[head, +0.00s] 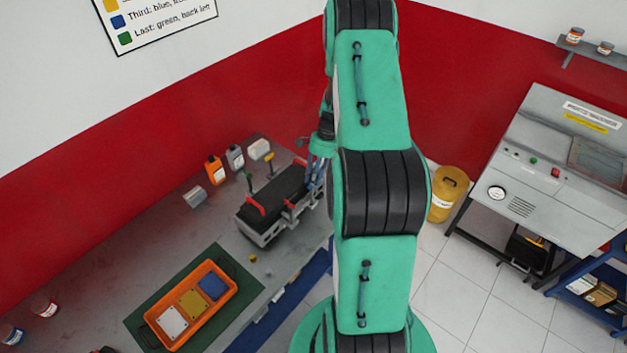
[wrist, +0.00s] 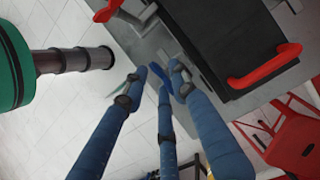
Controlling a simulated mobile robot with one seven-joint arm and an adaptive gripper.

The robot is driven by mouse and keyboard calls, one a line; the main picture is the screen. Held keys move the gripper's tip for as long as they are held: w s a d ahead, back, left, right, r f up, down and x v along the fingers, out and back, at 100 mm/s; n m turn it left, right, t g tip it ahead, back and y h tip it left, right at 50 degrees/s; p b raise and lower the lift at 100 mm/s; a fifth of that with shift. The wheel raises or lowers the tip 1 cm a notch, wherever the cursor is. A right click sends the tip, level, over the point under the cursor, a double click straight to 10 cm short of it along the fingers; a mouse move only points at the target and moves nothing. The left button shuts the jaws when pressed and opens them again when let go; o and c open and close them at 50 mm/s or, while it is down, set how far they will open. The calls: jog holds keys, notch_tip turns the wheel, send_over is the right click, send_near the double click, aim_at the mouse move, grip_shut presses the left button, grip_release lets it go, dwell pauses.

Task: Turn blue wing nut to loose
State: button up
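The engine trainer (head: 262,232), a dark block on a grey base with red handles, stands on the bench left of my arm. In the wrist view its black cover (wrist: 225,45) is at the upper right. In the head view my gripper (head: 318,165) is at the trainer's right end, partly behind my arm.
An orange tray (head: 232,292) with coloured plates lies on a green mat (head: 135,322) at the bench front. Several bottles (head: 214,170) stand behind the trainer. A yellow drum (head: 446,200) and a grey parts washer (head: 540,150) stand right. A red handle (wrist: 265,68) rises beside my fingers.

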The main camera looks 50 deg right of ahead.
dwell(0.3)
jog(key=v, duration=1.2)
jog(key=shift+d, duration=0.15)
dwell(0.5)
jog(key=a+r+n+h+b, duration=0.1)
jog(key=a+r+n+b, duration=0.2)
jog(key=a+r, duration=0.45)
jog(key=w+a+r+n+t+h+b, duration=0.1)
jog(key=a+r+n+b, duration=0.25)
jog(key=a, duration=0.65)
jog(key=a+r+n+h+b, duration=0.2)
jog(key=a+r, duration=0.4)
jog(key=a, duration=0.3)
jog(key=s+a+n+t+b, duration=0.4)
jog(key=s+a+n+b, duration=0.4)
jog(key=s+a, duration=1)
jog(key=shift+a+f+n+t+b, duration=0.35)
jog(key=shift+a+n, duration=0.3)
jog(key=shift+a, duration=0.35)
